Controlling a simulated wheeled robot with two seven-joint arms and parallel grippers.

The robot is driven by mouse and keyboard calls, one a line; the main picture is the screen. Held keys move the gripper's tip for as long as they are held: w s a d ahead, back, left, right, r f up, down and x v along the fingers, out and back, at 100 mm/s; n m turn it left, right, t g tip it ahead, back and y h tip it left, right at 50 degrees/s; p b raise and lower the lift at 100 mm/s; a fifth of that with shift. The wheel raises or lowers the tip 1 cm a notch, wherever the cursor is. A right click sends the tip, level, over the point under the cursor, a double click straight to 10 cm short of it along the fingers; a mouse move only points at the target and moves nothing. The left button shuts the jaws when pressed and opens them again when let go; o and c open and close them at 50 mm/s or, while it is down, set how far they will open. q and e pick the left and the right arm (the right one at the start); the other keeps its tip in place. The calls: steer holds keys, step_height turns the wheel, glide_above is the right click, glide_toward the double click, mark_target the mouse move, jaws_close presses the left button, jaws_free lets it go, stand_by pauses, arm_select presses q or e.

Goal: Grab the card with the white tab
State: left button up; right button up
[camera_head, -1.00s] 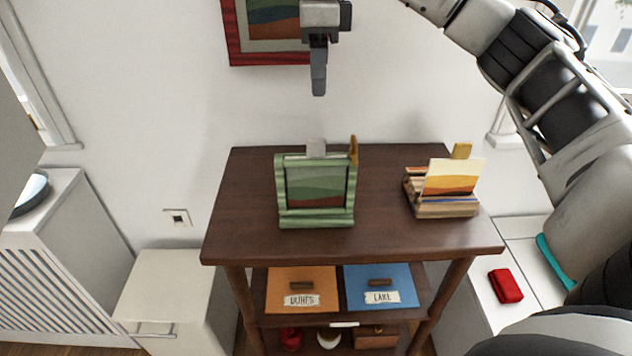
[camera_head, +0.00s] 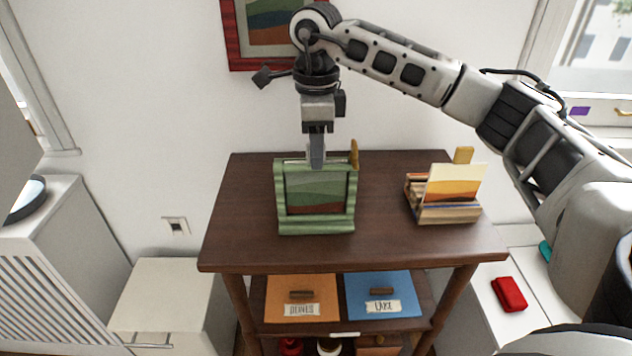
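A green frame holder (camera_head: 316,226) stands upright on the wooden table and holds a card with a green landscape picture (camera_head: 316,192). The card's pale tab, at the frame's top edge, is now mostly hidden behind my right gripper. My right gripper (camera_head: 316,162) points straight down at the top middle of the frame, with its fingertips overlapping the top edge in the picture. I see its fingers edge-on, so I cannot tell whether they are open or shut on the tab. My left gripper is not in view.
A wooden rack (camera_head: 446,213) with a sunset card (camera_head: 455,187) stands at right on the table (camera_head: 380,232). An ochre piece (camera_head: 354,154) rises at the frame's right corner. A red-framed picture (camera_head: 240,45) hangs behind.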

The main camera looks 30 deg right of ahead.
jaws_close()
steer(key=shift+r, duration=0.1)
